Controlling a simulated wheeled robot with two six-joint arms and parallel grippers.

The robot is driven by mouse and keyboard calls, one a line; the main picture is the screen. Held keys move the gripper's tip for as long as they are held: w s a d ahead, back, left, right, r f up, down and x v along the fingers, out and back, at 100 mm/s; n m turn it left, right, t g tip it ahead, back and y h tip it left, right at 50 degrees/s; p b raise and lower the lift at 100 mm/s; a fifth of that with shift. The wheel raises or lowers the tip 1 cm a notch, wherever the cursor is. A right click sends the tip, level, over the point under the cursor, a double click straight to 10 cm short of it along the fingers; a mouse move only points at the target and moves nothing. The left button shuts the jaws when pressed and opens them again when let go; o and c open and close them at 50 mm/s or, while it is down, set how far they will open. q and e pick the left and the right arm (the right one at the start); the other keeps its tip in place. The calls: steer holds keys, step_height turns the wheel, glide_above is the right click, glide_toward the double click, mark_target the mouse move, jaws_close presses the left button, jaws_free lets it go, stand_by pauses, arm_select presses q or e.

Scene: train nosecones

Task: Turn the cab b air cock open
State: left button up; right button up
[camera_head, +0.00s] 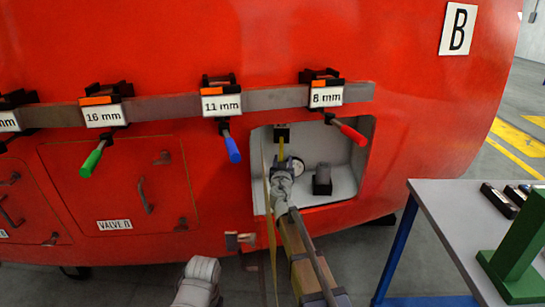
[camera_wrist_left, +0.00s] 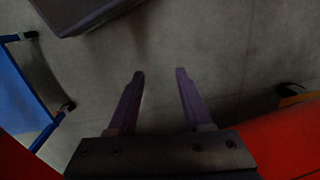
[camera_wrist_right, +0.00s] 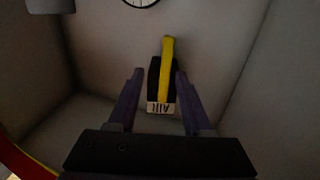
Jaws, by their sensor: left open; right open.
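The cab B air cock has a yellow handle (camera_head: 281,148) hanging straight down from a black body (camera_head: 281,131) inside the pale recess (camera_head: 345,185) of the red nosecone. In the right wrist view the yellow handle (camera_wrist_right: 166,65) stands upright in the picture, with an upside-down AIR label (camera_wrist_right: 160,107) at its base. My right gripper (camera_head: 283,168) is in the recess, just below the cock. Its open fingers (camera_wrist_right: 158,72) lie to either side of the handle in that view; contact cannot be told. My left gripper (camera_wrist_left: 159,72) is open and empty above the floor.
A red-handled tool (camera_head: 350,132) on the 8 mm holder hangs over the recess's upper right. A table (camera_head: 440,215) with a green stand (camera_head: 515,255) is at right.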

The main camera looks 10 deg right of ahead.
mark_target(281, 152)
steer(key=shift+w+a+y, duration=0.2)
steer(key=shift+w+y, duration=0.1)
steer(key=shift+w, duration=0.3)
steer(key=shift+x, duration=3.9)
jaws_close()
